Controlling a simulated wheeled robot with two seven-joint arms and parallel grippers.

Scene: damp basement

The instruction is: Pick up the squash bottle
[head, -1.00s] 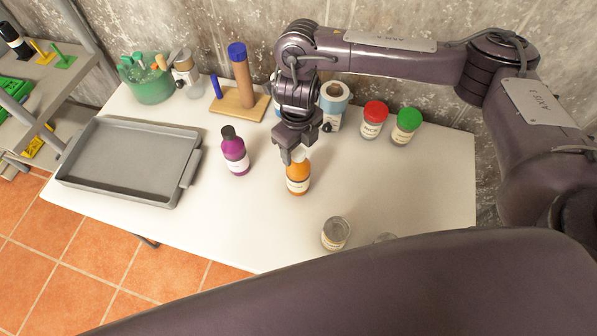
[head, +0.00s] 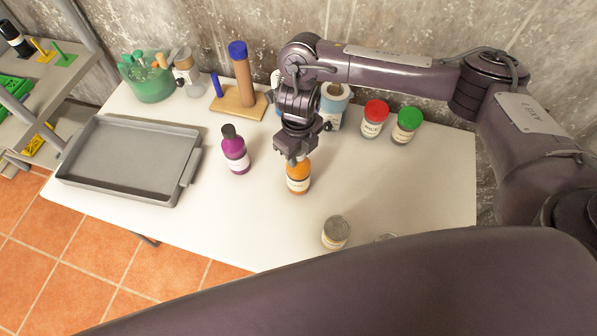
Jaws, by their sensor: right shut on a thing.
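The squash bottle (head: 298,182) is an orange bottle with a pale label, standing upright on the white table. The label is too small to read. My right gripper (head: 293,158) comes down from above and is shut on the bottle's top, hiding its cap. The bottle's base appears to rest on the table. My left gripper is not in the picture.
A purple bottle (head: 235,152) stands just left of the squash bottle. A grey tray (head: 120,190) is at the left. Jars with red (head: 376,111) and green (head: 409,119) lids stand at the back right. A grey-lidded jar (head: 336,231) stands in front.

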